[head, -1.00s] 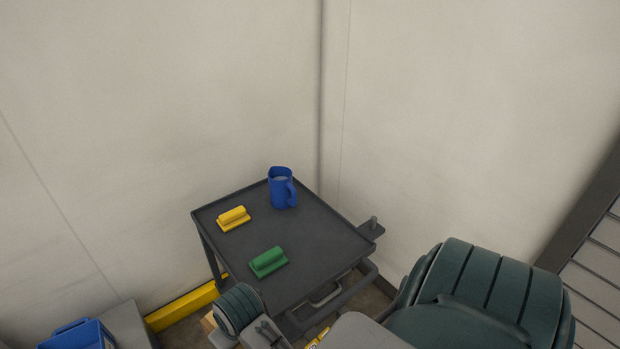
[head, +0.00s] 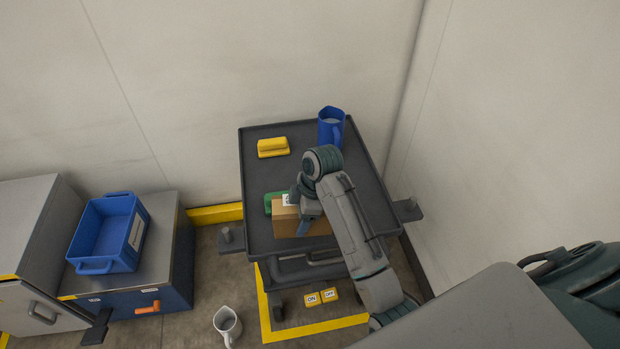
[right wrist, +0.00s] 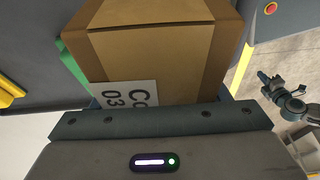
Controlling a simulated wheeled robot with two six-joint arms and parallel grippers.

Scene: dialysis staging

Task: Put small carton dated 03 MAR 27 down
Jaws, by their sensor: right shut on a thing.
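The small carton (head: 286,224) is a brown box with a white label, at the front part of the dark cart top (head: 268,186). My right gripper (head: 308,207) is shut on it. In the right wrist view the carton (right wrist: 155,50) fills the space beyond the gripper, and its label shows part of a text with "03". The rest of the date is hidden. I cannot tell whether the carton's base touches the cart top. What looks like my left gripper (right wrist: 266,86) shows small at the right wrist view's right side, away from the carton.
A green block (head: 270,198) sits right behind the carton, partly hidden. A blue bin (head: 107,236) is on a cabinet at left.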

